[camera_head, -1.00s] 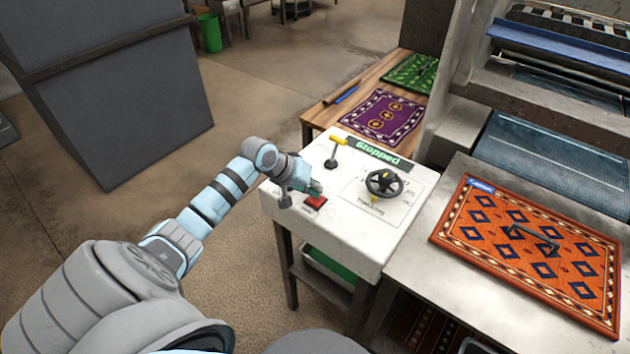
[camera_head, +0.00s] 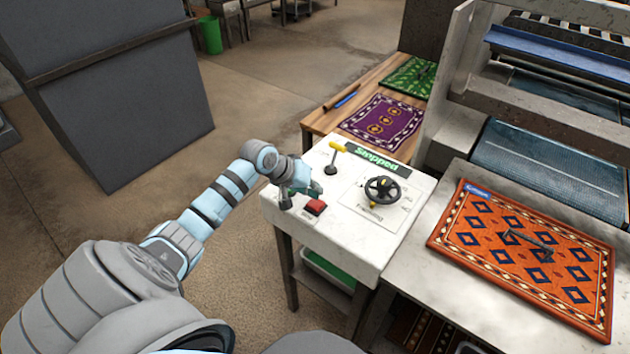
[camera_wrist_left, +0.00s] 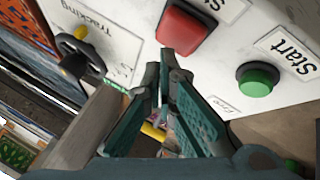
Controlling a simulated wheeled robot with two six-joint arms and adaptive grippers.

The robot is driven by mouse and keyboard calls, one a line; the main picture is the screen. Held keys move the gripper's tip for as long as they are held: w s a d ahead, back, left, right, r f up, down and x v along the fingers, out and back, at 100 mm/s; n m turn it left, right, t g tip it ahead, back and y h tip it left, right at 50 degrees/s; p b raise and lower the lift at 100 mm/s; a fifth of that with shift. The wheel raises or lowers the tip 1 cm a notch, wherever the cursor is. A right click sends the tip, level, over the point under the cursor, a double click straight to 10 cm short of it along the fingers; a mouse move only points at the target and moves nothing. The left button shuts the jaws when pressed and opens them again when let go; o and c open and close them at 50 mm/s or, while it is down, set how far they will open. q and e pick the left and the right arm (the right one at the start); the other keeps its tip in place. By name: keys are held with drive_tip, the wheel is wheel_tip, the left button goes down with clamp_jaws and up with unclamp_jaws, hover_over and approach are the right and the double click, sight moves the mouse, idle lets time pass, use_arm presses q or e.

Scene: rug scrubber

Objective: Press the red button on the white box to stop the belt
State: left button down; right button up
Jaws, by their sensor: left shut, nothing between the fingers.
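The white box (camera_head: 350,240) stands left of the machine, with the red button (camera_head: 315,207) on its top near the front left corner. The red button also shows large in the left wrist view (camera_wrist_left: 185,28). A dark display (camera_head: 376,160) on the box reads "Stopped" in green. My left gripper (camera_head: 312,190) is shut and empty, just behind the red button in the head view. In the left wrist view its fingertips (camera_wrist_left: 164,75) lie below the button in the picture; I see a small gap. My right gripper is not in view.
A green Start button (camera_wrist_left: 258,80) sits near the red one. A black handwheel (camera_head: 383,190) and a yellow-topped lever (camera_head: 333,158) stand on the box. An orange rug (camera_head: 520,250) lies on the machine's feed table. A purple rug (camera_head: 383,122) lies on the wooden table behind.

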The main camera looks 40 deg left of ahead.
sight(315, 201)
use_arm(q)
drive_tip(key=shift+r+p, duration=1.5)
drive_tip(key=shift+p, duration=0.15)
drive_tip(key=shift+r+p, duration=0.6)
drive_tip(key=shift+r, duration=0.5)
drive_tip(key=shift+f, duration=0.1)
